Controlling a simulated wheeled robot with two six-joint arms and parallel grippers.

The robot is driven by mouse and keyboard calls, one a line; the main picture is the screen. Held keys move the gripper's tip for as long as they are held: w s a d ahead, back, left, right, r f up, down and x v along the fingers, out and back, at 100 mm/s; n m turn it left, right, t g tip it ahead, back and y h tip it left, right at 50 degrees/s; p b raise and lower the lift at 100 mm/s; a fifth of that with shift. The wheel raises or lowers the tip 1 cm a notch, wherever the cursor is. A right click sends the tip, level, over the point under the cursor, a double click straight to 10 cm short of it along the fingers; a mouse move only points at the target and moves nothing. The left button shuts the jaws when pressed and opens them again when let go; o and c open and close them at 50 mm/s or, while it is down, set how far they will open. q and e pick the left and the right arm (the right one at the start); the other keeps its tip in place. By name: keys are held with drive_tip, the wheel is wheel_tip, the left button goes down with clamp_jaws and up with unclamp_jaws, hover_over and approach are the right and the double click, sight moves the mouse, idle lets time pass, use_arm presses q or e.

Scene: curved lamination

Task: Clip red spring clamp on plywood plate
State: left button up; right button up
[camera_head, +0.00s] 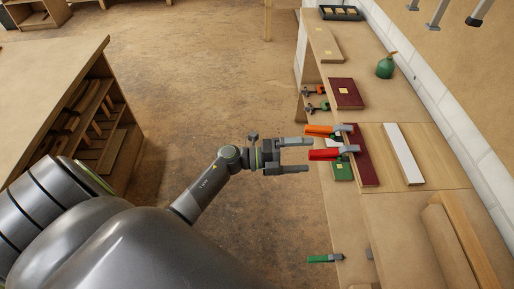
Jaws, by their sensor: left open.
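The red spring clamp (325,155) sits at the bench's left edge, its handles toward my gripper and its grey jaw end over a dark red board (367,170). I cannot tell whether its jaws grip the board. My left gripper (309,155) is open, its two grey fingers pointing right on either side of the red handle ends; contact is unclear. An orange clamp (319,129) lies just above it. I cannot tell for sure which board is the plywood plate; a pale wood panel (382,142) lies right of the dark red board. My right gripper is not in view.
A green clamp (322,259) sits lower on the bench edge. A white strip (404,154), another dark red board (346,93) and a green bottle (386,67) are on the bench. A wooden shelf unit (50,90) stands left. The floor between is clear.

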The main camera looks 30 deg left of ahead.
use_arm(q)
drive_tip(key=b+v, duration=0.2)
drive_tip(key=v, duration=1.1)
drive_tip(key=shift+b, duration=0.35)
